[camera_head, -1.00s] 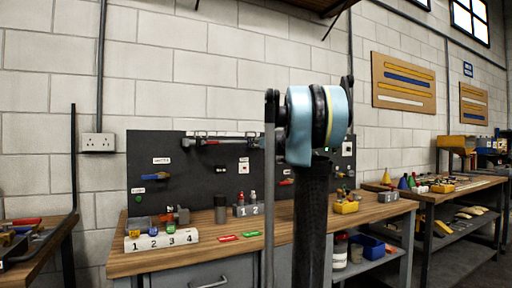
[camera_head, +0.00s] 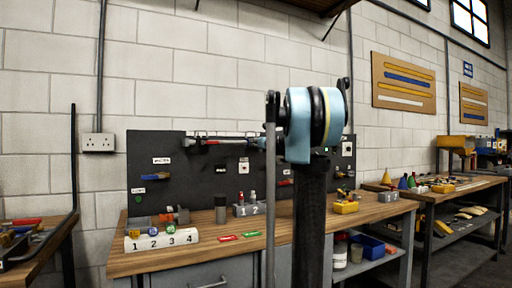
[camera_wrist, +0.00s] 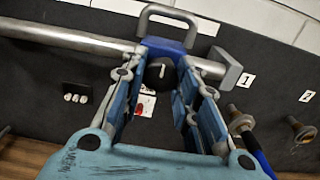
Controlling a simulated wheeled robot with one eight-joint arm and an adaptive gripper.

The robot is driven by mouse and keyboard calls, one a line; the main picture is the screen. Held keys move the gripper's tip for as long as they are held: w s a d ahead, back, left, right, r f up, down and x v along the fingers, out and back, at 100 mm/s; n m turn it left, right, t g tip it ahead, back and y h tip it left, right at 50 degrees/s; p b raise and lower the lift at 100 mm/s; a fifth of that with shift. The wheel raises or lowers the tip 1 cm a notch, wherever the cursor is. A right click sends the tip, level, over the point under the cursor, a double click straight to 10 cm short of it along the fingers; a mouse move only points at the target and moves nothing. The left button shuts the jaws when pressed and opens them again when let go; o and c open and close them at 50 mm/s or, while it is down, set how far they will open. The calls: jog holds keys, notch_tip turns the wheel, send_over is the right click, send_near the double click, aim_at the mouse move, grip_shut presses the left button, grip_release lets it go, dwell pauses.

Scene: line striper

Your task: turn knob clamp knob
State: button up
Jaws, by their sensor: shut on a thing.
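In the wrist view a black knob (camera_wrist: 158,74) sits at the underside of a blue clamp block (camera_wrist: 165,46). The block is on a silver bar (camera_wrist: 75,37) that runs across the top of the view. My gripper (camera_wrist: 160,72) has light-blue linked fingers, one on each side of the knob, and is shut on it. The exact contact at the fingertips is partly hidden by the fingers. In the head view my arm stands in front of the bench and hides this spot; neither the knob nor my gripper shows there.
A silver U-shaped handle (camera_wrist: 170,18) rises above the clamp block, and a grey end block (camera_wrist: 226,68) lies to its right. Pegs (camera_wrist: 238,118) stick out from the dark board at right. The wooden bench (camera_head: 190,257) carries a numbered block (camera_head: 161,240) and small parts.

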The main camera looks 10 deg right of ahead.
jog(key=shift+n, duration=0.4)
jog(key=n, duration=1.2)
jog(key=shift+n, duration=0.4)
jog(key=n, duration=0.7)
jog(key=shift+f, duration=0.1)
jog(key=n, duration=0.6)
jog(key=o, duration=1.1)
jog(key=shift+c, duration=0.2)
